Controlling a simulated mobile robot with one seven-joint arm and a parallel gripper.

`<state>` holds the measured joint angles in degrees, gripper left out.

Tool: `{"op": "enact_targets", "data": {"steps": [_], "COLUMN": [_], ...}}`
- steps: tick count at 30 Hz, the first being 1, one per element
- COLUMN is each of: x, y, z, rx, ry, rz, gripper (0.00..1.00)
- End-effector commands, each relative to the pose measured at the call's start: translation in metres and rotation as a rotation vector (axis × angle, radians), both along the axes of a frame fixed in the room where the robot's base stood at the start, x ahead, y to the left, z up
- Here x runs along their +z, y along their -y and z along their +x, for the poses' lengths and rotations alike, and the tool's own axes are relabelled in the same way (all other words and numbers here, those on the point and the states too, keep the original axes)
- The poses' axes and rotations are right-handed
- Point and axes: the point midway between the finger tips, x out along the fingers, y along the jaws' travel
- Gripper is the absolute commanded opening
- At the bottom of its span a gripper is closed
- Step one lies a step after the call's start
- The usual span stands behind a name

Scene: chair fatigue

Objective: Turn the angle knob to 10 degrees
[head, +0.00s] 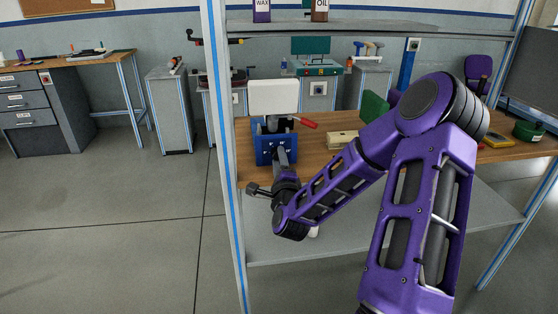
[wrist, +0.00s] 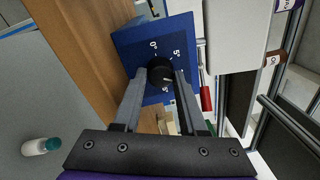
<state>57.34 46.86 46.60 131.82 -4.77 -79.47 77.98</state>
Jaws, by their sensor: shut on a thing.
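A blue box (head: 262,151) stands on the wooden bench below a white block; it also shows in the wrist view (wrist: 128,42). Its face carries a round black angle knob (wrist: 158,70) with white degree marks around it, among them 0° and 5°. A small light mark shows on the knob, but its exact reading is hard to tell. My gripper (wrist: 160,78) is shut on the knob, with one finger on each side. In the head view my gripper (head: 282,156) reaches the box face and hides the knob.
The white block (head: 273,96) sits over the box, with a red handle (head: 304,122) beside it. A wooden block (head: 342,140) and a green object (head: 374,107) lie right on the bench. A white bottle (wrist: 36,147) stands on the lower shelf. A frame post (head: 222,150) rises left.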

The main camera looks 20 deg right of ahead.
Motion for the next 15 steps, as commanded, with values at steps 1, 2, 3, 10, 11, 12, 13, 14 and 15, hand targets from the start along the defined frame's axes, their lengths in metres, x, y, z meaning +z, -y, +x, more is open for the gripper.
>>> {"op": "enact_targets", "data": {"steps": [1, 2, 3, 10, 11, 12, 13, 14, 15], "x": [0.0031, 0.0031, 0.0031, 0.0016, 0.0014, 0.0012, 0.0009, 0.0008, 0.0006], "y": [-0.0003, -0.0003, -0.0003, -0.0002, -0.0002, -0.0002, -0.0001, -0.0001, -0.0001], "z": [0.0014, 0.0014, 0.0014, 0.0007, 0.0006, 0.0006, 0.0005, 0.0004, 0.0003], "rx": [0.001, 0.001, 0.001, 0.001, 0.001, 0.001, 0.0, 0.0, 0.0], "ry": [0.007, 0.007, 0.007, 0.004, 0.003, 0.003, 0.002, 0.001, 0.001], "rz": [-0.004, -0.004, -0.004, -0.002, -0.002, -0.002, -0.002, -0.003, -0.005], "gripper": [0.0, 0.0, 0.49, 0.72, 0.72, 0.72, 0.72, 0.72, 0.72]}}
